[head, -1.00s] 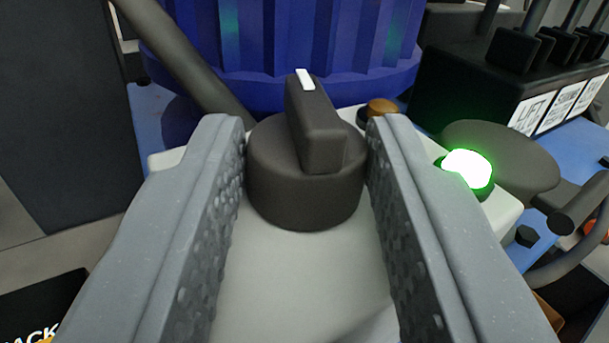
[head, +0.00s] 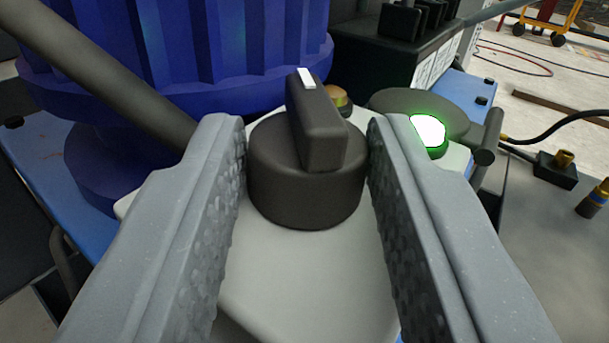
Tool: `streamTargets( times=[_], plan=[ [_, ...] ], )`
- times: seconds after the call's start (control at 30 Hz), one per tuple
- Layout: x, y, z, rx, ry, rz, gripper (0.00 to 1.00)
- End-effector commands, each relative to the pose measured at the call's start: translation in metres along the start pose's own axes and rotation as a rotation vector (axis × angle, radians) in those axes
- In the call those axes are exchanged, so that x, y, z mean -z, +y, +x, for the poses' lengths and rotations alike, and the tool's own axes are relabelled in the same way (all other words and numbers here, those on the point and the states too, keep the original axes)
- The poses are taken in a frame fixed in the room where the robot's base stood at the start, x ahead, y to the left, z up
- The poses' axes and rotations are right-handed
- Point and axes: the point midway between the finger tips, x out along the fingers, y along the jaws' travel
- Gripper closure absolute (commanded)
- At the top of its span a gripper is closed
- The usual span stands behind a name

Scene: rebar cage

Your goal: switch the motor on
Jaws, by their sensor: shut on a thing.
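A black rotary knob (head: 303,185) with a raised grip bar and a white pointer mark stands on a pale grey switch box (head: 300,270). The white mark is at the far end of the bar. My gripper (head: 304,125) is shut on the knob, one grey textured finger on each side of its round base. A green lamp (head: 430,131) on the box glows brightly to the right. A brass-coloured button (head: 337,97) sits behind the knob, partly hidden. The blue ribbed motor housing (head: 175,55) rises behind and to the left.
A dark pipe (head: 95,75) slants down at the left. A black lever block (head: 385,60) with white labels stands behind. A dark rounded part (head: 415,105) lies just beyond the lamp. Open floor (head: 540,75) with hoses and an orange cart (head: 550,15) lies far right.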

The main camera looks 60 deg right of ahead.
Motion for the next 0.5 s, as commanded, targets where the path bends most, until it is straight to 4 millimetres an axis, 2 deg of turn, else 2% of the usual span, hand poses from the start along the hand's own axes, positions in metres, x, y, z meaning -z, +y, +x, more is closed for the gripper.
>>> streamTargets(
  times=[0.5],
  plan=[
    [0.0022, -0.0017, 0.0005, -0.029, 0.000, 0.001, 0.91]
  ],
)
